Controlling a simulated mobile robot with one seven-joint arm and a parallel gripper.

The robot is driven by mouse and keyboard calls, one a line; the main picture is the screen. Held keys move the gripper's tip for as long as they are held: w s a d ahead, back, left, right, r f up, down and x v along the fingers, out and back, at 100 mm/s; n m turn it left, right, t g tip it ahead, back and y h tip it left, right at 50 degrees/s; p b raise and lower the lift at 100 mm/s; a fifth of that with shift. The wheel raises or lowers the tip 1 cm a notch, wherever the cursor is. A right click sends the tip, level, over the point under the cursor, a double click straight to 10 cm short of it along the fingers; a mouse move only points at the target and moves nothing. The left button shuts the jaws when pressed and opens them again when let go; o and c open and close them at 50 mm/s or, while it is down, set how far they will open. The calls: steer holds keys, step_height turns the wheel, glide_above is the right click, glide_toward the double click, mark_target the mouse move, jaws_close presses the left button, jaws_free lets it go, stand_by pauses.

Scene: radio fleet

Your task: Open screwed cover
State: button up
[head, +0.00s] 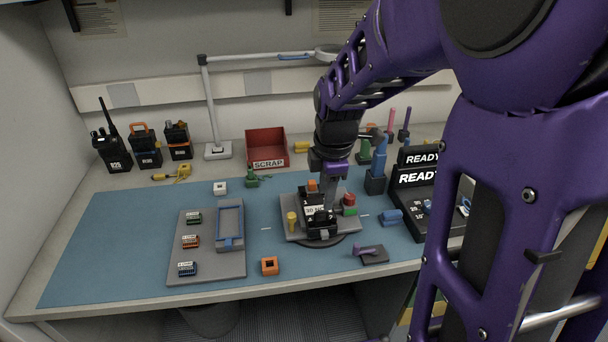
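A black radio (318,224) with a pale label and an orange part at its back end lies on a grey fixture plate (348,228) on the blue mat. Its cover and screws are too small to make out. My gripper (328,194) points down from behind, right over the back part of the radio. It hides some of the radio and fixture. I cannot tell whether its fingers are apart, hold something or touch the radio. A yellow knob (292,221) stands left of the radio, and a red-topped green piece (349,203) stands to its right.
A grey tray (205,267) with small boards and a blue frame lies left. An orange square part (270,265) and a purple-handled tool (370,252) lie in front. A red SCRAP bin (265,145) stands behind; a READY box (415,190) stands right. The mat's left side is clear.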

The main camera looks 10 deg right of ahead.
mark_target(323, 221)
steer(key=f+b, duration=0.1)
steer(key=f, duration=0.1)
steer(key=w+f+b, duration=0.1)
steer(key=f, duration=0.2)
steer(key=shift+b, duration=0.4)
steer(key=shift+r, duration=0.1)
steer(key=shift+c, duration=0.2)
jaws_close()
stand_by(0.8)
